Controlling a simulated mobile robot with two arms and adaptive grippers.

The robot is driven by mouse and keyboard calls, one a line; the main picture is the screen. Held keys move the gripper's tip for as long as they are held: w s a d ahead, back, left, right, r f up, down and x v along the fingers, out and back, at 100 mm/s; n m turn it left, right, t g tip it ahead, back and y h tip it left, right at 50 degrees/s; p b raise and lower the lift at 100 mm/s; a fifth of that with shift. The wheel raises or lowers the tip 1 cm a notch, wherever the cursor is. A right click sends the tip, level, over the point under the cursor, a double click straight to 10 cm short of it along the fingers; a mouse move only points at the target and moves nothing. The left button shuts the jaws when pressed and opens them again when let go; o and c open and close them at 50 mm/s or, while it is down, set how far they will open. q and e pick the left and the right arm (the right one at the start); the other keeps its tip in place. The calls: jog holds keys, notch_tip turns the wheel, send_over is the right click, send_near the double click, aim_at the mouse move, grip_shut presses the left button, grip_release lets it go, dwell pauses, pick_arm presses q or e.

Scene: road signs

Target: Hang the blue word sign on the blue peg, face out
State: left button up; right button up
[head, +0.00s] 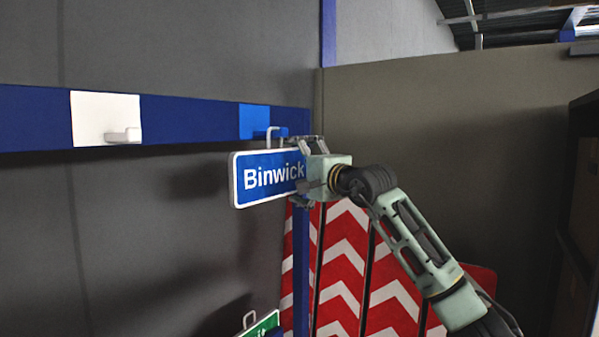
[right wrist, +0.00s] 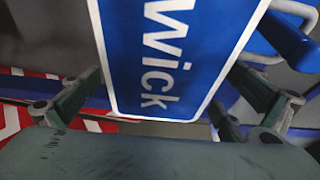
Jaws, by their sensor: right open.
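The blue word sign (head: 268,178), white-edged and reading "Binwick", is upright with its lettered face toward the head camera. Its wire loop (head: 268,140) meets the blue peg (head: 281,132) below the blue square; the loop appears to be around the peg. My right gripper (head: 306,172) is open at the sign's right end, its fingers above and below it. In the right wrist view the sign (right wrist: 172,60) stands between the spread fingers (right wrist: 168,112), with gaps on both sides. The blue peg (right wrist: 290,40) is at upper right there. My left gripper is not in view.
A dark blue rail (head: 190,121) carries a white square with a white peg (head: 123,136) at left. A green sign (head: 262,326) with a loop shows at the bottom. Red and white chevron boards (head: 342,265) stand behind my right arm.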

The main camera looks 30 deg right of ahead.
jog(key=s, duration=1.2)
jog(key=shift+d, duration=0.45)
jog(key=shift+r, duration=0.1)
